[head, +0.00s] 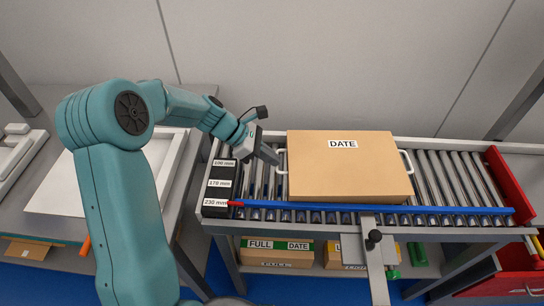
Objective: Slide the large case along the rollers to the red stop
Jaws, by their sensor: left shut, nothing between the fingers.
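The large case (345,173), tan with a "DATE" label and white side handles, lies on the metal rollers (454,172). The red stop (510,188) stands at the right end of the rollers, apart from the case, with bare rollers between them. My left gripper (277,156) is shut with nothing in it, at the left side of the case by its left handle (282,161). I cannot tell whether it touches the case. My right gripper is not in view.
A blue bar (390,209) runs along the front of the rollers. A black block (219,188) with size labels stands at the left end. Labelled boxes (276,252) sit on a shelf below. A white tray (168,165) lies on the left table.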

